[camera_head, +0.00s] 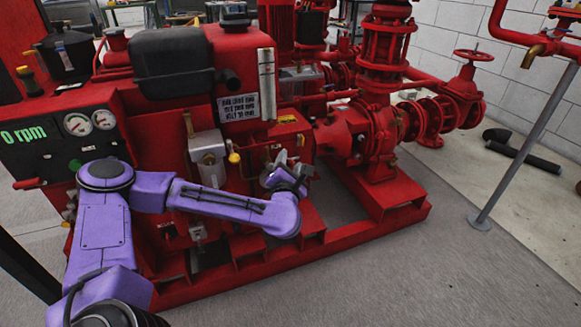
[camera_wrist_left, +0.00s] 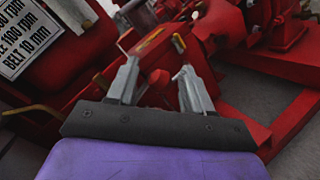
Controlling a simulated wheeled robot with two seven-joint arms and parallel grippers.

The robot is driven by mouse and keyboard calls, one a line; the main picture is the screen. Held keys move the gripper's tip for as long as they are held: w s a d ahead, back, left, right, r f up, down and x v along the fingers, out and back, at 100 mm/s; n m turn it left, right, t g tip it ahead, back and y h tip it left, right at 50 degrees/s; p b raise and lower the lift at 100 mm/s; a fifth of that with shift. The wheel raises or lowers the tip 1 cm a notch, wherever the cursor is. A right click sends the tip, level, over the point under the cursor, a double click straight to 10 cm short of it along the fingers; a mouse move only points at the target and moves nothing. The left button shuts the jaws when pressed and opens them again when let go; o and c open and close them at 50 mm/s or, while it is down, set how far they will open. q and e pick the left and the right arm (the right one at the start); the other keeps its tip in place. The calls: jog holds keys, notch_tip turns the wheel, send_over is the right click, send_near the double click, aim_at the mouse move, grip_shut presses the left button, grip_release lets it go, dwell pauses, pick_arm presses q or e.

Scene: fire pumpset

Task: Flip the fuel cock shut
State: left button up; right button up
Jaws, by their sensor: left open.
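My left gripper (camera_head: 283,160) reaches in from the left to the front of the red pumpset. In the left wrist view its two grey fingers (camera_wrist_left: 158,70) stand apart, with red machine parts beyond and between them. A small yellow lever (camera_wrist_left: 178,42), which may be the fuel cock handle, shows just beyond the right fingertip; I cannot tell if they touch. In the head view a yellow piece (camera_head: 300,139) shows just above the gripper. The cock's body is not clear. My right gripper is not in view.
The red pumpset (camera_head: 380,200) has a gauge panel (camera_head: 75,130) at left and a black tank (camera_head: 172,62) above. A grey box (camera_head: 208,155) with a yellow knob (camera_head: 234,157) is left of the gripper. The floor at right front is clear, beside a grey post (camera_head: 520,150).

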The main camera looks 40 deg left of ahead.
pick_arm(q)
grip_shut()
jog(key=m+p, duration=0.1)
jog(key=p, duration=0.3)
jog(key=shift+w+d+m+g, duration=0.1)
jog(key=shift+m+g, duration=0.2)
jog(key=shift+g, duration=0.1)
jog(key=shift+f+m+p, duration=0.3)
jog(key=shift+p, duration=0.1)
jog(key=shift+f, duration=0.4)
grip_release()
